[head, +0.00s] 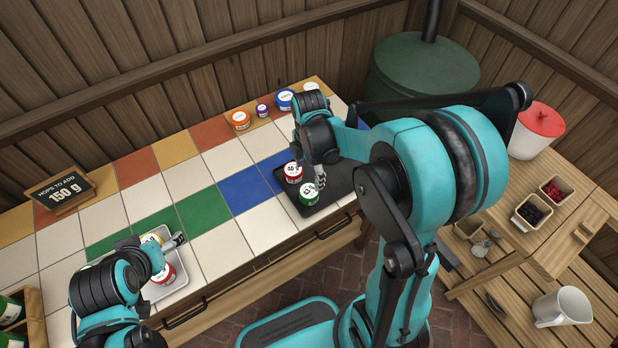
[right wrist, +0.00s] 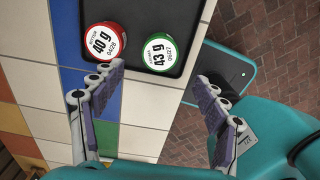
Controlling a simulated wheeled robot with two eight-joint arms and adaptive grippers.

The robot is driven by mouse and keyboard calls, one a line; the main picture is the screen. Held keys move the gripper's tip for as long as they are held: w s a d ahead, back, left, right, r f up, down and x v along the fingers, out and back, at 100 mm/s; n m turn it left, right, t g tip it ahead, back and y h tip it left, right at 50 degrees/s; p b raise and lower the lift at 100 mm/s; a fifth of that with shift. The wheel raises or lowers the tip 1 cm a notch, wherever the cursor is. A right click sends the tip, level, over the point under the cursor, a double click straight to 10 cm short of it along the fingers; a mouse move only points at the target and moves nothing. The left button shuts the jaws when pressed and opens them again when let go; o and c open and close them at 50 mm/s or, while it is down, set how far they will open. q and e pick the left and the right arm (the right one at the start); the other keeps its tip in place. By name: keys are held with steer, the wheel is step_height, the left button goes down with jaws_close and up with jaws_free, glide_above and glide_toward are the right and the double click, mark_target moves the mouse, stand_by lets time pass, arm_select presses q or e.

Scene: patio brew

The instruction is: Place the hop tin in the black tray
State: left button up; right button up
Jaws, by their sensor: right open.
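The black tray (head: 340,196) lies on the tiled counter. A red-sided tin marked 40 g (head: 293,172) and a green-sided tin marked 43 g (head: 309,193) stand upright in it. In the right wrist view the red tin (right wrist: 103,40) and green tin (right wrist: 158,54) sit side by side in the tray (right wrist: 136,14). My right gripper (right wrist: 160,85) is open and empty just over the tray, with the green tin beyond its fingertips.
A sign (head: 65,190) reading "Hops to add 150 g" stands at the counter's back left. Orange (head: 240,121) and blue (head: 284,100) lidded jars stand along the back. The counter's middle is clear.

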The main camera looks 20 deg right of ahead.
steer(key=s+a+r+m+t, duration=0.4)
steer(key=s+r+m+t, duration=0.3)
steer(key=m, duration=1.2)
steer(key=shift+s+a+r+m, duration=0.2)
steer(key=shift+s+r+m, duration=0.1)
steer(key=shift+s+r, duration=1.7)
steer(key=shift+w+r, duration=0.15)
steer(key=shift+w, duration=0.05)
